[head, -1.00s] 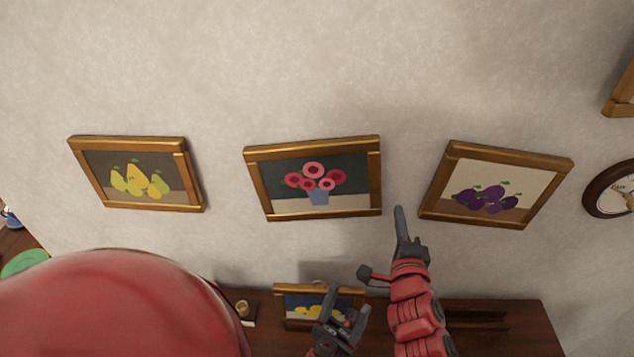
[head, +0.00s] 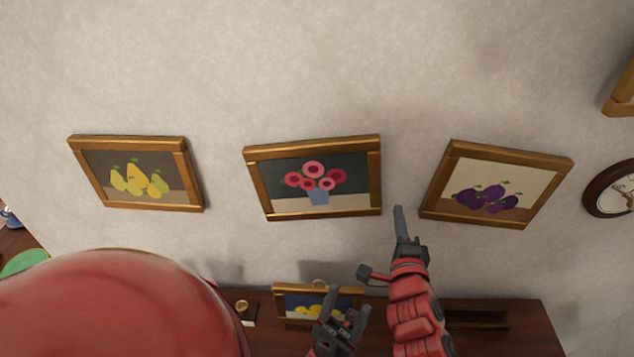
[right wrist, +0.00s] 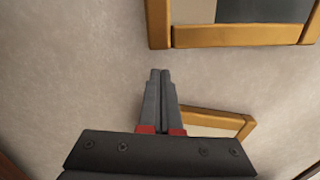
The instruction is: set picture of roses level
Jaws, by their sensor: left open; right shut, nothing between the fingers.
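The picture of roses (head: 256,182) hangs in the middle of the wall in a gold-brown wooden frame. It shows pink flowers in a blue vase, and its top edge rises to the right in the head view. My right gripper (head: 398,209) is shut and empty, pointing up near the frame's lower right corner; I see no clear contact. In the right wrist view its closed fingers (right wrist: 160,73) are apart from a wooden frame at the top right, whose picture is mostly cut off. My left gripper (head: 348,303) is open and empty, low in front of the dresser.
A pear picture (head: 90,185) hangs at left and a plum picture (head: 505,155) at right. A round clock (head: 606,190) is at the far right. Below, a small framed picture (head: 318,290) stands on a dark wooden dresser (head: 520,325). The wall above is bare.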

